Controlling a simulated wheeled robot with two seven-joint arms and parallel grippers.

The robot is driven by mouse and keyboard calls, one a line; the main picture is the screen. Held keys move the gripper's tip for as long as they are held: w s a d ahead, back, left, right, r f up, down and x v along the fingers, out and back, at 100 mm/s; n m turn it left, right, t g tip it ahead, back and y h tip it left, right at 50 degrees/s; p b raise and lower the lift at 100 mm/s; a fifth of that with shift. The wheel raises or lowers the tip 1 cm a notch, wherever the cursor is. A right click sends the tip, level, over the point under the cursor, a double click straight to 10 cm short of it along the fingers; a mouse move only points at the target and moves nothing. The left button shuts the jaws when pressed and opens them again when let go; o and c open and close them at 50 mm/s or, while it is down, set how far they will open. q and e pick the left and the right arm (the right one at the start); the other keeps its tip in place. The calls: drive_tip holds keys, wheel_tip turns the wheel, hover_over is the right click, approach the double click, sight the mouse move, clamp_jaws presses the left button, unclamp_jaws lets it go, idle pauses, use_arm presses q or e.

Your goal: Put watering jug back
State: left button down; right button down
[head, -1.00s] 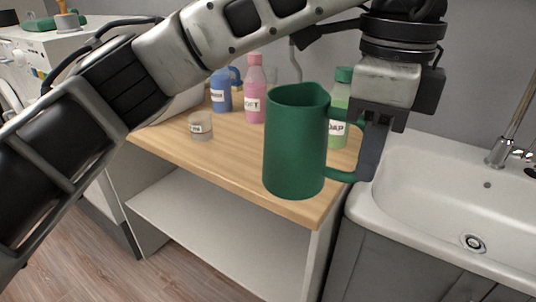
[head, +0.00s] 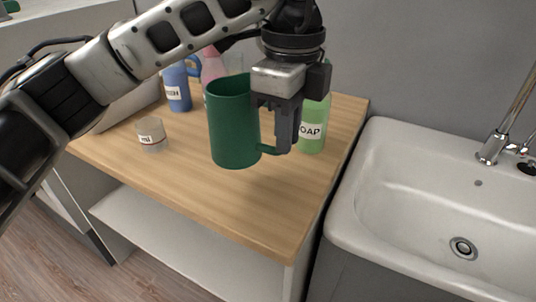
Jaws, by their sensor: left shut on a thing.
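The green watering jug (head: 233,125) is upright in the head view, in front of the bottles and over the wooden counter top (head: 235,205). My left gripper (head: 285,140) points down and is shut on the jug's handle, at the jug's right side. The jug's base appears above the counter surface; I cannot tell for sure whether it touches. The upper part of the handle is hidden behind the gripper. My right gripper is not in view.
A green soap bottle (head: 313,130) stands just right of my gripper. A blue bottle (head: 177,88), a partly hidden pink bottle (head: 212,66) and a small labelled jar (head: 151,133) stand to the left. A white sink (head: 430,215) with a tap is right. The counter's front is clear.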

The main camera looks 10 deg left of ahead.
use_arm(q)
drive_tip(key=a+f, duration=0.1)
drive_tip(key=w+f, duration=0.1)
drive_tip(key=shift+w+a+f, duration=0.15)
drive_tip(key=shift+a+f, duration=0.2)
drive_tip(key=f, duration=0.3)
drive_tip(key=w+a+f, duration=0.1)
drive_tip(key=shift+f, duration=0.3)
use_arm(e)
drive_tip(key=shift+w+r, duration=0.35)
use_arm(q)
drive_tip(key=shift+f, duration=0.2)
drive_tip(key=c, duration=1.5)
unclamp_jaws()
drive_tip(key=shift+o, duration=0.2)
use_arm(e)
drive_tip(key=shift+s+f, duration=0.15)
use_arm(q)
drive_tip(key=shift+r, duration=0.1)
